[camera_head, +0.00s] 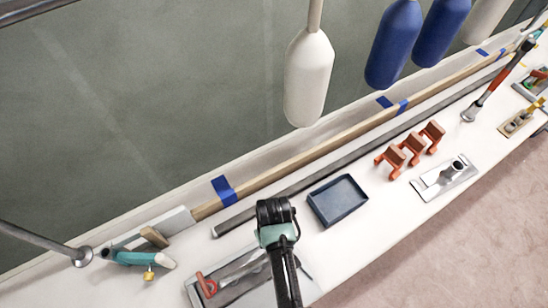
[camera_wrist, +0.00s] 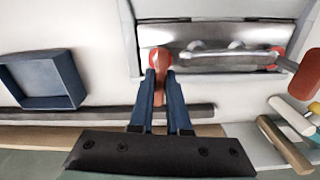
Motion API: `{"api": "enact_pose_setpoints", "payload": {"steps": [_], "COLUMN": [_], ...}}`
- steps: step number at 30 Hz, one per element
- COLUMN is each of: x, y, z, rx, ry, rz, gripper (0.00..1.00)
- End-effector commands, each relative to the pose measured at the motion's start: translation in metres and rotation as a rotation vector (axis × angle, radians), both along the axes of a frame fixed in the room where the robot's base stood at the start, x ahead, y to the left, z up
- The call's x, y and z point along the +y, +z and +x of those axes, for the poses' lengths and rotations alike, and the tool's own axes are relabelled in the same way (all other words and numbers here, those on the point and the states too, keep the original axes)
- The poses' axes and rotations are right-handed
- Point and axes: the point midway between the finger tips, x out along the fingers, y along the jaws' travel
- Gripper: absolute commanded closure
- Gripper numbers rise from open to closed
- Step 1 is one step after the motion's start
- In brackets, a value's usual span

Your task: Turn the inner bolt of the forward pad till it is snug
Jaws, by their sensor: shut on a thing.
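My gripper (camera_wrist: 160,76) points at the metal fitting in the wrist view, its two blue fingers close together. They are shut on an orange-red lever-like piece (camera_wrist: 151,60) at the fitting's left end. A bright metal plate (camera_wrist: 185,37) carries a raised bar-like cleat (camera_wrist: 235,50). A second orange-red piece (camera_wrist: 277,57) sits at its right end. In the head view, the plate (camera_head: 258,293) lies partly under my arm, with one orange-red piece (camera_head: 207,285) visible. My fingertips and the gripped piece are hidden there. The bolt head itself cannot be made out.
A blue tray (camera_head: 338,200) stands close by, with several orange-brown clamps (camera_head: 397,155) and another metal fitting (camera_head: 445,177) beyond. A long grey bar (camera_head: 335,160) runs behind. A teal-handled tool (camera_head: 138,258) lies left. White and blue fenders (camera_head: 309,80) hang above the far edge.

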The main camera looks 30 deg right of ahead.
Motion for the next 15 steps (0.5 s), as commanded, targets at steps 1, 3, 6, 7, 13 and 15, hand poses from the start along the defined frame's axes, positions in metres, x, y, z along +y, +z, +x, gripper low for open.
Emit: {"api": "enact_pose_setpoints", "payload": {"steps": [1,3,6,7,13,15], "x": [0.0006,0.0003,0.0006,0.0004,0.0002,0.0004], "y": [0.0030,0.0035,0.0038,0.0039,0.0042,0.0042], "z": [0.0006,0.0008,0.0008,0.0007,0.0012,0.0015], "rx": [0.001,-0.001,0.001,0.000,-0.001,-0.001], "ry": [-0.032,-0.089,-0.179,-0.208,-0.399,-0.464], "rz": [0.000,0.000,0.000,0.000,0.000,0.000], "gripper": [1.00,1.00,1.00,1.00,1.00,1.00]}}
